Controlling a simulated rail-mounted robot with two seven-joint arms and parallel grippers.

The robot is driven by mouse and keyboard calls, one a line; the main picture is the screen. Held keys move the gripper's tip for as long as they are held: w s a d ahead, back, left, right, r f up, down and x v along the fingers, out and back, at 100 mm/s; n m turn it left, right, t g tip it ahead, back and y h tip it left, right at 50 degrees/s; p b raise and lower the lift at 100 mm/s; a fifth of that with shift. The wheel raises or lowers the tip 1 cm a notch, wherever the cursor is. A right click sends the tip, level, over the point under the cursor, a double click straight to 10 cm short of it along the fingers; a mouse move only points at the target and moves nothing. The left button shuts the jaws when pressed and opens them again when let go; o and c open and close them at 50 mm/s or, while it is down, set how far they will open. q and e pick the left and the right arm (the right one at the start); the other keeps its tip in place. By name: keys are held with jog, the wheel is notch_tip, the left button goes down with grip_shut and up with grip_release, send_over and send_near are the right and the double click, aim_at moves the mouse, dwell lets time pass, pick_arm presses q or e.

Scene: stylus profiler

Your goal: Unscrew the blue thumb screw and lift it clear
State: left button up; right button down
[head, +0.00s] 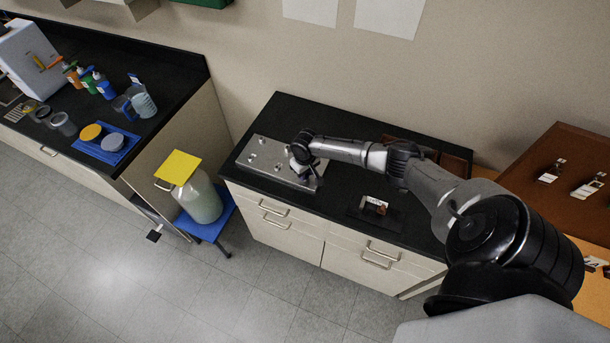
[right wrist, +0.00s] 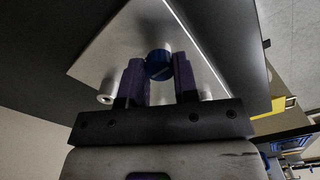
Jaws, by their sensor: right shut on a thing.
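The blue thumb screw (right wrist: 158,64) shows as a round blue knob in the right wrist view, above a bare metal plate (right wrist: 150,28). My right gripper (right wrist: 158,72) has its two dark fingers on either side of the knob and is shut on it. From this angle I cannot tell how far the screw is threaded in. In the head view my right gripper (head: 312,178) is over the right end of the metal plate (head: 262,145), and the blue screw is hidden there. My left gripper is not in view.
The plate lies on a black-topped cabinet (head: 290,108) and carries several small metal posts. A small dark tray (head: 375,208) sits to its right. Bottles and cups crowd the left bench.

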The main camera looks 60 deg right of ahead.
jog(key=n, duration=3.2)
jog(key=shift+d, duration=0.1)
jog(key=n, duration=0.4)
jog(key=c, duration=1.1)
grip_release()
